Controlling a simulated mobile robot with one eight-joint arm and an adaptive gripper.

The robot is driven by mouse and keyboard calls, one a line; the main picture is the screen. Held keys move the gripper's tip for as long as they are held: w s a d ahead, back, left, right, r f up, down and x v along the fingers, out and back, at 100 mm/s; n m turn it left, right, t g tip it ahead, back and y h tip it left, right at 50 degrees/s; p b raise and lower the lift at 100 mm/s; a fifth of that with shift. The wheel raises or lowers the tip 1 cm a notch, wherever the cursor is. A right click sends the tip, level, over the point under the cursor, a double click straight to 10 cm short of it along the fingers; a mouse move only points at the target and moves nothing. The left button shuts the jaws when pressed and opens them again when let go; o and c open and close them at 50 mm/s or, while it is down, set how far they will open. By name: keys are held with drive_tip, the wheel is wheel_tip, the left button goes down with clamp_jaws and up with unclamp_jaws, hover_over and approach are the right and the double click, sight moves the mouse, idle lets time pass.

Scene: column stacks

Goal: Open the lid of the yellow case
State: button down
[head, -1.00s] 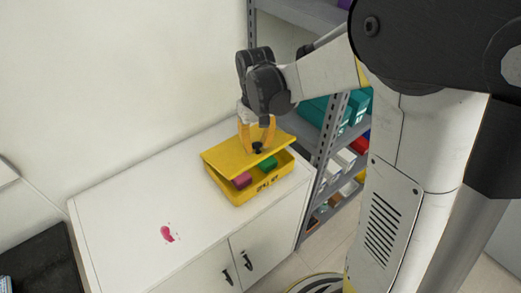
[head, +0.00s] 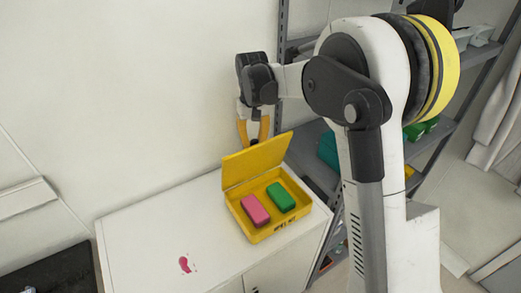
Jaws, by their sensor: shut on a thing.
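The yellow case (head: 290,229) sits on the white cabinet. Its yellow lid (head: 254,163) is raised at the back, tilted up well clear of the case's front edge. Inside the case lie a pink block (head: 255,210) and a green block (head: 281,197). My gripper (head: 254,143), with orange fingers, is at the top edge of the lid, behind and above the case. Its fingertips are close together around the lid's small dark knob, which is mostly hidden by the lid and fingers.
A wall stands close behind. A grey metal shelf (head: 310,133) with bins is to the right. A dark surface (head: 55,268) is at the lower left.

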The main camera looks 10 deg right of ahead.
drive_tip(key=shift+w+a, duration=0.25)
drive_tip(key=shift+w, duration=0.55)
drive_tip(key=shift+w+a, duration=0.25)
drive_tip(key=shift+w, duration=0.55)
drive_tip(key=c, duration=1.1)
unclamp_jaws()
drive_tip(key=shift+o, duration=0.2)
wheel_tip(320, 180, up, 12)
